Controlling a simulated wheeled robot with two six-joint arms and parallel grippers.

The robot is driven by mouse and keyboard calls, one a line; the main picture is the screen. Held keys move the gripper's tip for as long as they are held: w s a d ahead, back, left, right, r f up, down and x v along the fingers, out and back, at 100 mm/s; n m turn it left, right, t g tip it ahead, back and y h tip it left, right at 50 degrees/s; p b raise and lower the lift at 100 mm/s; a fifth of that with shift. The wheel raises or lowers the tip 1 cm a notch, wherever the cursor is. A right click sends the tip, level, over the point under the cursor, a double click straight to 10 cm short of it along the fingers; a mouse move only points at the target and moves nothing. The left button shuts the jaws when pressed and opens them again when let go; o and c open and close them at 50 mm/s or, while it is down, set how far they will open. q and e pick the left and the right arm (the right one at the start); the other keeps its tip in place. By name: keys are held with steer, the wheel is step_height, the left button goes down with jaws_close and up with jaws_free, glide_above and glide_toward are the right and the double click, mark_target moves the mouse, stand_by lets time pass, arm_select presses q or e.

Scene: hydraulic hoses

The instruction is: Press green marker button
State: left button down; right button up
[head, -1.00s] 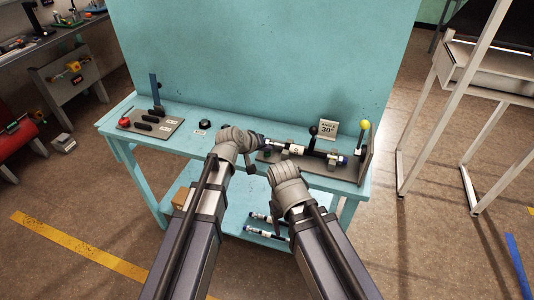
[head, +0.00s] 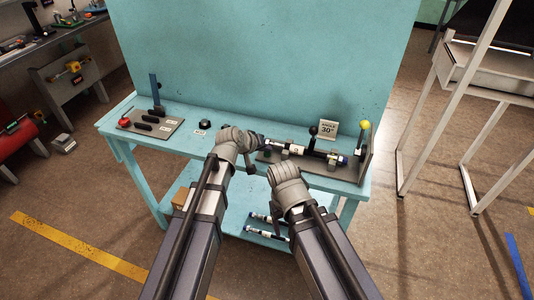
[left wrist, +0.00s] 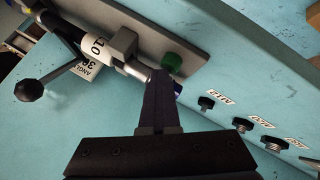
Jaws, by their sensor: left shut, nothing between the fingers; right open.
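The green button (left wrist: 172,62) is a round green cap at the edge of the grey fixture plate in the left wrist view. In the head view I cannot make it out clearly beside my grippers. My left gripper (left wrist: 161,72) is shut and empty; its dark fingertips are just beside the button in the wrist view, and I cannot tell whether they touch it. In the head view my left gripper (head: 262,142) reaches the left end of the fixture plate (head: 346,174). My right gripper (head: 271,172) is open, low in front of that plate; its fingertips are hard to see.
A hose with a white label (head: 297,149) lies clamped on the fixture. A black-ball lever (left wrist: 28,90), an angle sign (head: 328,130) and a yellow ball (head: 364,124) stand near it. Several dark fittings (left wrist: 243,125) sit beside the plate. A red button (head: 124,120) is far left.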

arm_select(q)
steer(key=shift+f, duration=0.15)
steer(key=shift+s+f+b, duration=0.1)
steer(key=shift+f+b, duration=0.25)
steer(key=shift+b, duration=0.15)
steer(key=shift+s+f+b, duration=0.3)
steer(key=shift+f+b, duration=0.3)
steer(key=shift+b, duration=0.25)
stand_by(1.1)
steer(key=shift+w+r+p, duration=0.1)
steer(key=shift+r+p, duration=0.2)
steer(key=shift+p, duration=0.1)
steer(key=shift+w, duration=0.1)
